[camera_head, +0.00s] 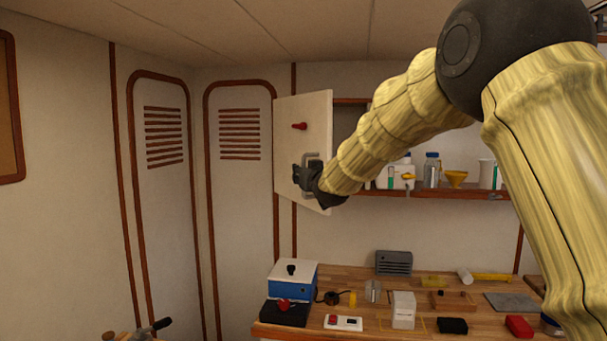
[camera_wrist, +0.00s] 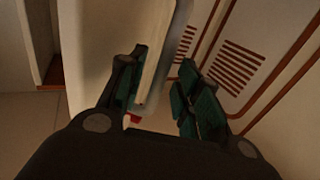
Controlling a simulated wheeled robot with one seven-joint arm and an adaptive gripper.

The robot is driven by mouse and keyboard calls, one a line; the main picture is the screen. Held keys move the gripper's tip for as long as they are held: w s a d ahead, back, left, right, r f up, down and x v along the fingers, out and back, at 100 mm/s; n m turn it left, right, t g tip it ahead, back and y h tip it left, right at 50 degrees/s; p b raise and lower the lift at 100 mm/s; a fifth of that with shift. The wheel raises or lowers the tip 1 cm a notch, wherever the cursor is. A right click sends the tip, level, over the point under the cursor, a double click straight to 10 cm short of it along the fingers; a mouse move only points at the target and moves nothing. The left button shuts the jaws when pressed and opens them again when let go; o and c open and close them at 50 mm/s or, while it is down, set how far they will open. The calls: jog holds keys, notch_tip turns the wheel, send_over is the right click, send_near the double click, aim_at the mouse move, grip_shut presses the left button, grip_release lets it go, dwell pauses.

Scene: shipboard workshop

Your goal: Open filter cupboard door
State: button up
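The white cupboard door (camera_head: 285,150) stands swung open at the left end of the wall cupboard, its panel facing left of the shelf. It has a red knob (camera_head: 300,126) and, lower down, a grey bar handle (camera_head: 312,158). My gripper (camera_head: 302,178) is at this handle, with my arm reaching in from the right. In the wrist view my gripper (camera_wrist: 160,95) has its two green-padded fingers apart, one on each side of the grey handle (camera_wrist: 169,60). A gap shows between the handle and the right finger. The door panel (camera_wrist: 95,45) fills the left side there.
A shelf (camera_head: 440,191) right of the door holds bottles and a yellow funnel (camera_head: 456,178). Below is a wooden workbench (camera_head: 375,322) with a blue box (camera_head: 290,283) and several small items. Louvred panels (camera_head: 240,140) line the left wall, with free space before them.

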jog(key=v, duration=1.1)
notch_tip(320, 180, down, 16)
jog(key=d+g, duration=0.2)
jog(key=d, duration=0.1)
jog(key=s+d+f+m+g+h, duration=0.15)
jog(key=s+f, duration=0.35)
jog(key=f, duration=0.7)
jog(key=s+d+f+g, duration=0.2)
jog(key=s+f, duration=0.3)
jog(key=f, duration=0.7)
jog(key=s+d+f+m+g+h, duration=0.15)
jog(key=s+f, duration=0.25)
jog(key=f, duration=0.8)
jog(key=s+d+f+g, duration=0.2)
jog(key=s+f+g, duration=0.1)
jog(key=s+f, duration=0.7)
jog(key=s+d+f+g, duration=0.3)
jog(key=s+f, duration=0.5)
jog(key=s, duration=0.4)
jog(key=s+d+f+g, duration=0.1)
jog(key=s+f, duration=0.1)
jog(key=s, duration=0.6)
jog(key=s+d+f+g+h, duration=0.1)
jog(key=s+f+g, duration=0.1)
jog(key=s, duration=0.6)
jog(key=s+d+f+g, duration=0.1)
jog(key=s+f, duration=0.3)
jog(key=s, duration=0.4)
jog(key=shift+s+d, duration=0.3)
jog(key=shift+s, duration=0.05)
